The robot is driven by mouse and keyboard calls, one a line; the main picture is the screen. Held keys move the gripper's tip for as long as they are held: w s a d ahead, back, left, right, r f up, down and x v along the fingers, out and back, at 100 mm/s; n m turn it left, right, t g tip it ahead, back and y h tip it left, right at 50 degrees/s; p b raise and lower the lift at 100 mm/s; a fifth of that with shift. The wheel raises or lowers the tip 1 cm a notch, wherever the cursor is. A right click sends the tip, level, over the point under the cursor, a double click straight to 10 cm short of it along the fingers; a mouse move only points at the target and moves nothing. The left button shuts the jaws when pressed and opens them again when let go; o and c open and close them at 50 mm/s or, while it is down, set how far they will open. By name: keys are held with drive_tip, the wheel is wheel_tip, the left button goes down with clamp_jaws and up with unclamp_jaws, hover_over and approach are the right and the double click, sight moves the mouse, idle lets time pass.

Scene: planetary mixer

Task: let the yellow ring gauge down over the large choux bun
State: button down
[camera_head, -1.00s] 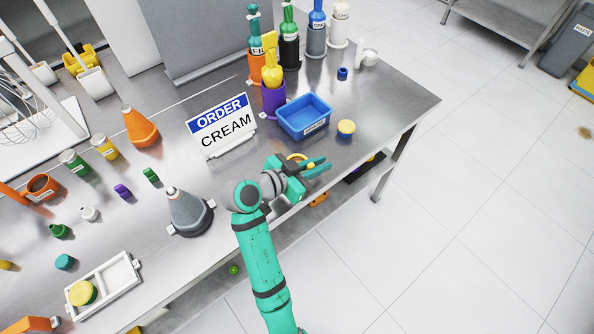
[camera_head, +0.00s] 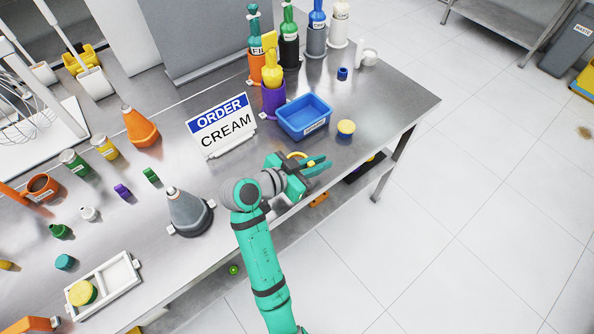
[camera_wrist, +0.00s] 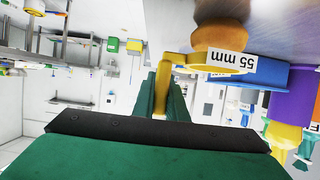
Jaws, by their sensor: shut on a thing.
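My gripper (camera_head: 316,166) is shut on the handle of the yellow ring gauge (camera_head: 297,155), at the front edge of the steel table. In the wrist view, which is upside down, the ring gauge (camera_wrist: 183,60) runs from the green fingers to a ring with a "55 mm" label (camera_wrist: 228,62). The brown choux bun (camera_wrist: 222,38) stands on the table right at the ring. The ring is level around the bun's top or just above it; I cannot tell which.
A blue bin (camera_head: 304,117) stands just behind my gripper, with a purple pot (camera_head: 273,99) behind it. A small yellow-topped blue piece (camera_head: 345,129) is to the right. The order sign (camera_head: 221,126) and a grey cone (camera_head: 188,211) stand to the left. The table's right end is mostly clear.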

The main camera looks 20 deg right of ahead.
wheel_tip(320, 180, up, 7)
idle(1.3)
drive_tip(key=shift+f, duration=0.1)
drive_tip(key=shift+f, duration=0.1)
